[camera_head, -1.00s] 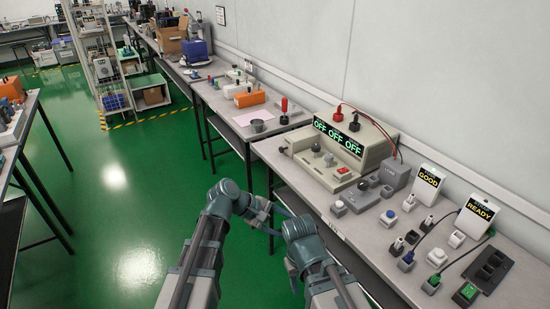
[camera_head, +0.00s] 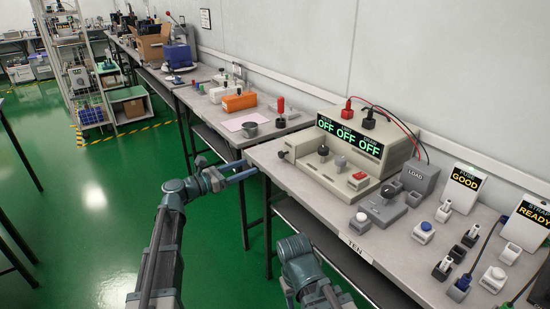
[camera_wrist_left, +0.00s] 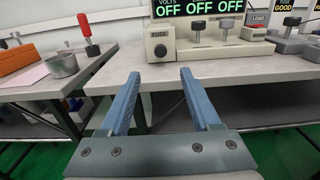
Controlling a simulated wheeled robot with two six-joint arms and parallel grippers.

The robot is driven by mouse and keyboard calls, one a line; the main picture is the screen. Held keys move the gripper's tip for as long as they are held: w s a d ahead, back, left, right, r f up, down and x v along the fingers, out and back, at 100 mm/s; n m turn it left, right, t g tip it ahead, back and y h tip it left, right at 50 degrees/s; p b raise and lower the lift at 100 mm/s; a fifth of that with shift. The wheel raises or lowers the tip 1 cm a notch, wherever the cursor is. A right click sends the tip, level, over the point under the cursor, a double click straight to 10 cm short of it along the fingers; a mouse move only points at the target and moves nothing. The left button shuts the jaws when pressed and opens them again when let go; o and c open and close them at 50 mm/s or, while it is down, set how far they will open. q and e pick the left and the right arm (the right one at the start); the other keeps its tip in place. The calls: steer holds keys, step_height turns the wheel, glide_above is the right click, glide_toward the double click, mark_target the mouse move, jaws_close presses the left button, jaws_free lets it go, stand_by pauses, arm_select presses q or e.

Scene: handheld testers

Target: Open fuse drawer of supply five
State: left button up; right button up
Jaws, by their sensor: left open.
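A beige supply (camera_head: 385,128) with a display reading OFF OFF OFF stands at the left end of the bench. In the left wrist view, its front (camera_wrist_left: 240,48) carries a FUSE label (camera_wrist_left: 159,33) at the left, with a dark round knob (camera_wrist_left: 160,50) just below. That knob also shows at the supply's left end in the head view (camera_head: 281,154). The drawer there looks closed. My left gripper (camera_head: 249,169) is open and empty by the bench's left corner, apart from the knob. In the wrist view its fingers (camera_wrist_left: 160,75) point towards the knob from below. My right gripper is not visible.
The bench edge plate (camera_head: 355,248) reads TEN. A LOAD box (camera_head: 420,178), a GOOD sign (camera_head: 465,188), a READY sign (camera_head: 527,224) and several small switches crowd the bench's right. A metal cup (camera_head: 250,130) and red-handled tool (camera_head: 281,112) stand on the neighbouring bench.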

mark_target(280, 155)
arm_select(q)
steer(key=x, duration=1.2)
steer(key=shift+d, duration=0.1)
jaws_close()
stand_by(1.0)
